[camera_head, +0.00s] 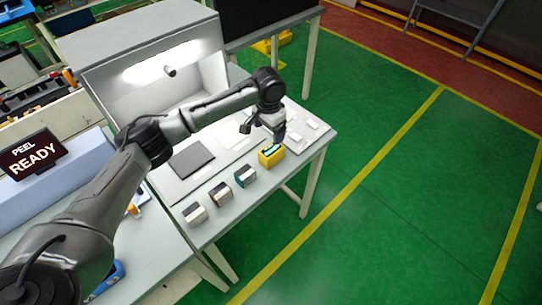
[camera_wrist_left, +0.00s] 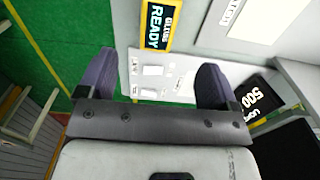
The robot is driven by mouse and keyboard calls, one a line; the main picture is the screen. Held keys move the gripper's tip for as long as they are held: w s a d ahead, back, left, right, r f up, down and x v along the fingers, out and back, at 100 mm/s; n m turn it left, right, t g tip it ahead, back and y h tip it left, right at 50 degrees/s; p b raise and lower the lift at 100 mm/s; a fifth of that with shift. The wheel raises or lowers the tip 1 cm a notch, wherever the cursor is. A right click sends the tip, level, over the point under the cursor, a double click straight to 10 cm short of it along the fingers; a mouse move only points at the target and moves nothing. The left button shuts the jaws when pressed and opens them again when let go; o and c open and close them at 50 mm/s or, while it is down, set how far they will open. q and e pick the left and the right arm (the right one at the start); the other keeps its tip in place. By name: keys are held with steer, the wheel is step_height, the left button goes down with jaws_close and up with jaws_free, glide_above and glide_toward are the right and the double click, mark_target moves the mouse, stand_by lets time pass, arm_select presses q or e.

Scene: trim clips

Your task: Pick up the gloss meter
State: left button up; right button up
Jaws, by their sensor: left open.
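The gloss meter is a yellow block (camera_head: 271,156) with a dark top, near the front edge of the white table in the head view. In the left wrist view a yellow-framed display reading GLOSS READY (camera_wrist_left: 158,25) shows beyond the fingertips, at the top of the picture. My left gripper (camera_head: 274,131) is just above and behind the yellow block in the head view. In the left wrist view the left gripper (camera_wrist_left: 154,72) has its two purple-grey fingers wide apart with nothing between them. I cannot tell the exact height gap. My right gripper is not in view.
Several small blocks, including a teal-fronted one (camera_head: 245,175), stand in a row left of the meter. A dark grey panel (camera_head: 191,159) lies behind them. A lit booth (camera_head: 150,80) stands at the back. Small white pieces (camera_head: 313,124) lie right of the gripper.

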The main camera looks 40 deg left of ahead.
mark_target(270, 150)
arm_select(q)
steer(key=shift+f, duration=0.4)
step_height(270, 150, down, 8)
steer(key=shift+w+r+b, duration=0.1)
steer(key=shift+r+b, duration=0.1)
steer(key=shift+b, duration=0.4)
steer(key=shift+d+f+b, duration=0.15)
steer(key=shift+f+b, duration=0.35)
steer(key=shift+f, duration=2.2)
steer(key=shift+c, duration=0.5)
steer(key=shift+r, duration=0.1)
steer(key=c, duration=1)
